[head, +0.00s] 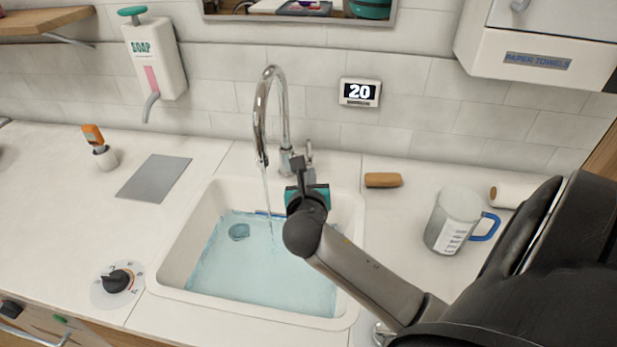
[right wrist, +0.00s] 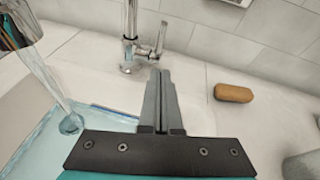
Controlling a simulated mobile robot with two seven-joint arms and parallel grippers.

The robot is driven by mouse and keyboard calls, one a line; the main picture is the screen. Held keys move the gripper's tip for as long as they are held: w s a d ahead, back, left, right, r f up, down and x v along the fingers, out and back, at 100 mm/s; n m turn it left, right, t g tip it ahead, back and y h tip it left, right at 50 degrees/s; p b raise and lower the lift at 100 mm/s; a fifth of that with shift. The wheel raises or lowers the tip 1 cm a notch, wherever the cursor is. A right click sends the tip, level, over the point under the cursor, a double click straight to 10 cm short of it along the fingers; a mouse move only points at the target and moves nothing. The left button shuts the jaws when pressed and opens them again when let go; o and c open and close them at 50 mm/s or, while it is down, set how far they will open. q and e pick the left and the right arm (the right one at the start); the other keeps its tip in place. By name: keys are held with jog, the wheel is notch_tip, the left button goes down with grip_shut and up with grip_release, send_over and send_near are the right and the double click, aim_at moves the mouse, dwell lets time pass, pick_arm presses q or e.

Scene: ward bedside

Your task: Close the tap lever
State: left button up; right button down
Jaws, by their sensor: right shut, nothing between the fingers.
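The chrome tap (head: 283,110) stands behind the sink, and a thin stream of water runs from its spout. The tap lever (head: 309,153) is a small chrome handle at the right of the tap base. It also shows in the right wrist view (right wrist: 155,46), just beyond my fingertips. My right gripper (head: 298,168) reaches over the sink's back edge with its fingers shut and empty. In the right wrist view the closed fingers (right wrist: 160,76) point at the lever's lower part; I cannot tell whether they touch it. My left gripper is out of view.
The white sink (head: 180,250) holds bluish water (head: 265,280). To the right are a brown bar (head: 383,180) and a measuring jug (head: 455,222) with a blue handle. A dial (head: 117,281) and grey plate (head: 154,178) are left. A display (head: 360,92) reads 20.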

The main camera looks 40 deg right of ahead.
aim_at(309, 149)
jog(key=shift+w+d+r, duration=0.25)
jog(key=shift+w+d, duration=0.75)
jog(key=shift+w, duration=0.15)
jog(key=shift+w+d+r, duration=0.25)
jog(key=shift+w+d, duration=0.7)
jog(key=shift+w, duration=0.2)
